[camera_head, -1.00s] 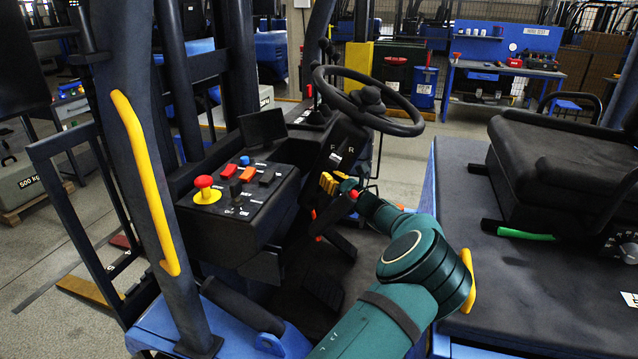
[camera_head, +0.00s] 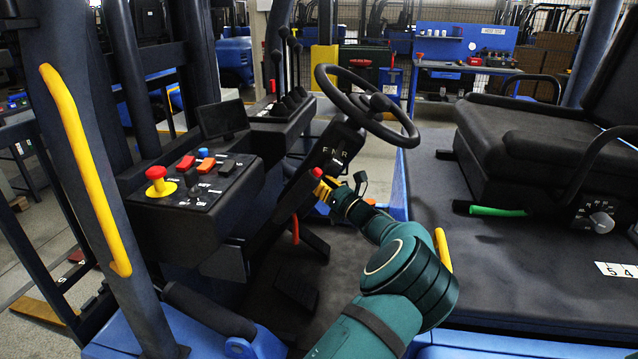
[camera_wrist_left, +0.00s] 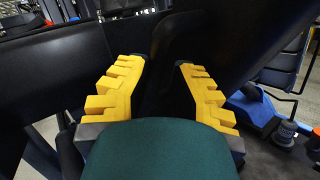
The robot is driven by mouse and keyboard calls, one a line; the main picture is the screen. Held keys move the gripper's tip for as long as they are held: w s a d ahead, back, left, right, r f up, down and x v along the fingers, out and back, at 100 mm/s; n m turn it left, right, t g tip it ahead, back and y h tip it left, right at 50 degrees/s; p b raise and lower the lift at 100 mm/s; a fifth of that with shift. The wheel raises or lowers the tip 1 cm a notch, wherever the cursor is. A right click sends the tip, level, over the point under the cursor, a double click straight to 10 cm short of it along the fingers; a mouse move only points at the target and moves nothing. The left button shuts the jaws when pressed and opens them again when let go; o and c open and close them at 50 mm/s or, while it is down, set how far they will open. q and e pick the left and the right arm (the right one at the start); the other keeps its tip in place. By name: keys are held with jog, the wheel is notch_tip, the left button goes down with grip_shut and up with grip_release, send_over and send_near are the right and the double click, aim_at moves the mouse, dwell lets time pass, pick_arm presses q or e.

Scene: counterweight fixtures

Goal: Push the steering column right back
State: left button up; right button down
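The steering column (camera_head: 301,196) is dark and slants up to the right, from the floor beside the console to the steering wheel (camera_head: 329,83). It leans towards the seat. My left arm comes up from the bottom of the head view, and its yellow-fingered gripper (camera_head: 325,188) is at the upper column, below the wheel. In the left wrist view the two stepped yellow fingers (camera_wrist_left: 166,82) stand apart with dark surface beyond and between them. Whether they touch the column is hidden. My right gripper is not in view.
A console (camera_head: 200,222) with a red-topped yellow button (camera_head: 160,182) stands left of the column. The black seat (camera_head: 560,150) with a green handle (camera_head: 495,210) is at right. A yellow grab bar (camera_head: 85,165) runs up the front-left post. A red lever (camera_head: 295,230) is below the column.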

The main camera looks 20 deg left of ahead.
aim_at(323, 150)
pick_arm(q)
jog(key=shift+w+d, duration=0.1)
jog(key=shift+w, duration=0.05)
jog(key=shift+r, duration=0.1)
jog(key=r, duration=0.6)
jog(key=shift+w+a+r, duration=0.1)
jog(key=shift+a+r, duration=0.1)
jog(key=shift+a, duration=0.1)
jog(key=r, duration=0.3)
jog(key=shift+s+d, duration=0.25)
jog(key=shift+d, duration=0.15)
jog(key=shift+d+r, duration=0.2)
jog(key=shift+r, duration=0.05)
jog(key=shift+w+a, duration=0.2)
jog(key=shift+a, duration=0.15)
jog(key=shift+s+d, duration=0.1)
jog(key=shift+f, duration=0.1)
